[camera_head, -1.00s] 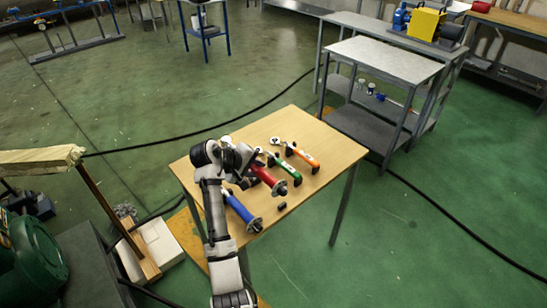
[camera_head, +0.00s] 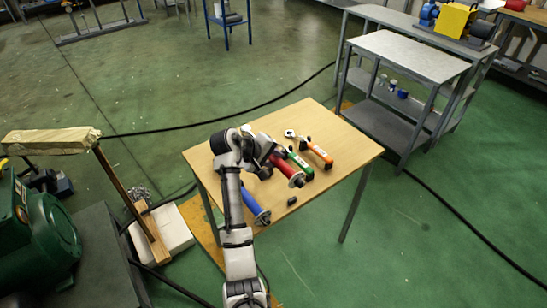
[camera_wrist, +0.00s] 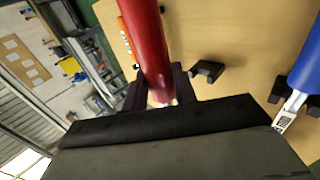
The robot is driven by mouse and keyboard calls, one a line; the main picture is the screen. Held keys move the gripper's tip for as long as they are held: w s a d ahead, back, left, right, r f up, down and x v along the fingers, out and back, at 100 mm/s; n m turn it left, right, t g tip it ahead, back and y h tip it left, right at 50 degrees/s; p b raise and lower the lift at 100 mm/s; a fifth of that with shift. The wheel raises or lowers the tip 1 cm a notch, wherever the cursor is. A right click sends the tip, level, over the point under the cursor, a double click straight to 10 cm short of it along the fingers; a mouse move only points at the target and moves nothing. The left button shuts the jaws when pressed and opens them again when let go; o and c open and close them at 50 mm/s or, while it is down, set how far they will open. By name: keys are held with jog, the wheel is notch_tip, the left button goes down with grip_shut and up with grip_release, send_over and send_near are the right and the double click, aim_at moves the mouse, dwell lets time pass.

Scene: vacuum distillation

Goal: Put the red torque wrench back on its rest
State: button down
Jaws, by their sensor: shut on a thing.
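My gripper (camera_wrist: 160,88) is shut on the red torque wrench (camera_wrist: 150,45), whose red handle runs up and out of the wrist view. In the head view the red torque wrench (camera_head: 284,166) is over the table, between the blue wrench (camera_head: 252,202) and the green wrench (camera_head: 301,164), close to the green one. My gripper hides its head end. A black forked rest (camera_wrist: 207,71) stands on the table between the red and blue wrenches. A small black block (camera_head: 291,201) shows near the table's front edge. I cannot tell how high the red wrench is held.
The wooden table (camera_head: 345,160) also bears an orange wrench (camera_head: 318,153) right of the green one. The table's right side is bare. A grey metal shelf unit (camera_head: 410,58) stands behind right. A black cable (camera_head: 450,215) runs over the green floor.

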jog(key=shift+f+b, duration=1.05)
jog(key=shift+f, duration=1.7)
jog(key=shift+p, duration=0.85)
jog(key=shift+f+b, duration=0.3)
jog(key=shift+f, duration=1.2)
jog(key=c, duration=1)
grip_release()
jog(key=shift+c, duration=0.2)
jog(key=shift+f, duration=0.1)
jog(key=shift+s, duration=0.1)
jog(key=shift+f, duration=0.25)
jog(key=b+v, duration=0.3)
jog(key=v, duration=1.1)
jog(key=shift+r, duration=0.3)
